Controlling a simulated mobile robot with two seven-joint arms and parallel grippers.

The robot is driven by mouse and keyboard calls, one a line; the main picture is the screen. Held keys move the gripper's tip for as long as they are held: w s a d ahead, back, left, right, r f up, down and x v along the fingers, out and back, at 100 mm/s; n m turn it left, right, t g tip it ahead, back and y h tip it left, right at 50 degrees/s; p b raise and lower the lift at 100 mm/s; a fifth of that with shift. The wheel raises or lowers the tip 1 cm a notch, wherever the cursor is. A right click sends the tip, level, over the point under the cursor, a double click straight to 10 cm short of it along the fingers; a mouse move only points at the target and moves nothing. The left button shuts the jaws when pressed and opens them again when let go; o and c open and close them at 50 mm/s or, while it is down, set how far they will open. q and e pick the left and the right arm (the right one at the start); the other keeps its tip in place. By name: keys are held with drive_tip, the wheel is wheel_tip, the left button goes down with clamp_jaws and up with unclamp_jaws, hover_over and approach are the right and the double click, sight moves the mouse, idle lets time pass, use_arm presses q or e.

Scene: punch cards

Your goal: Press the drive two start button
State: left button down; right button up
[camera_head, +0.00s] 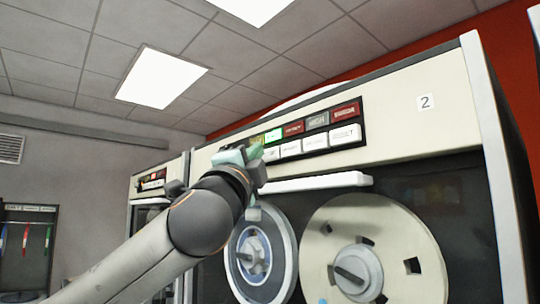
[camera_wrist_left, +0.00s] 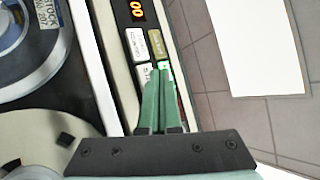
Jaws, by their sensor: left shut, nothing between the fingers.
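The drive marked with a "2" plate (camera_head: 426,102) has a button panel (camera_head: 330,127) along its upper front. Its top row has a lit green indicator (camera_head: 272,136), red ones and a grey one; below is a row of white buttons (camera_head: 315,141). The labels are too small to read surely, so I cannot tell which is start. My left gripper (camera_head: 254,153) is at the panel's left end and hides part of it. My right gripper is not in view.
Two tape reels, a blue-rimmed one (camera_head: 262,254) and a cream one (camera_head: 372,252), sit below the panel. A white ledge (camera_head: 318,182) juts out between panel and reels. Another drive (camera_head: 152,181) stands at the left. In the wrist view an orange number display (camera_wrist_left: 137,10) shows near the buttons.

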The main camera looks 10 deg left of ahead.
use_arm(q)
drive_tip(key=s+a, duration=0.1)
drive_tip(key=s, duration=0.1)
drive_tip(key=s+a+b, duration=0.1)
drive_tip(key=a, duration=0.1)
drive_tip(key=shift+s+b, duration=0.3)
drive_tip(key=shift+s, duration=0.1)
idle(0.7)
